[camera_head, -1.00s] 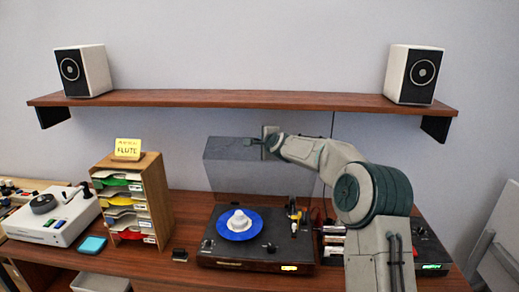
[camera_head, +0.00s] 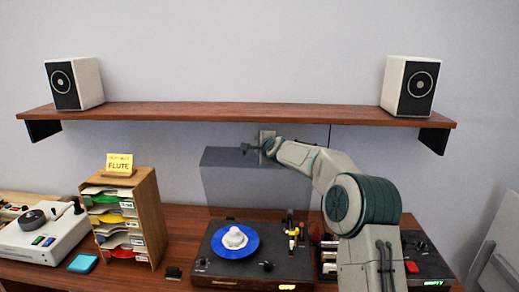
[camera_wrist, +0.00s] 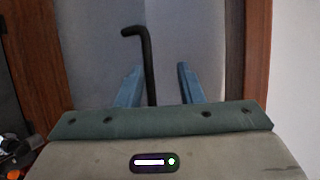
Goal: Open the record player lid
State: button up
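The record player (camera_head: 205,268) stands on the wooden desk, with a blue record (camera_head: 250,246) and a white piece (camera_head: 234,238) at its centre. Its grey see-through lid (camera_head: 232,188) stands raised at the back, over the rear of the deck. My gripper (camera_head: 247,149) is at the lid's top edge, near its middle; whether it touches the lid is unclear. In the wrist view, the two blue fingers (camera_wrist: 158,84) are apart, with a thin black hooked rod (camera_wrist: 147,62) showing between them. I see nothing clamped. My arm hides the lid's right part.
A wooden shelf (camera_head: 225,114) with a speaker at each end (camera_head: 74,84) (camera_head: 411,86) runs above the desk. A sorter of coloured sleeves (camera_head: 146,215) with a FLUTE sign (camera_head: 119,163) and a white device (camera_head: 38,238) stand left. A black device (camera_head: 425,262) stands right.

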jog(key=shift+f, duration=0.25)
jog(key=shift+s+d+b, duration=0.25)
jog(key=shift+s+b, duration=0.15)
jog(key=b+v, duration=0.6)
jog(key=v, duration=0.7)
jog(key=shift+r, duration=0.2)
jog(key=shift+w+a, duration=0.1)
jog(key=shift+a, duration=0.05)
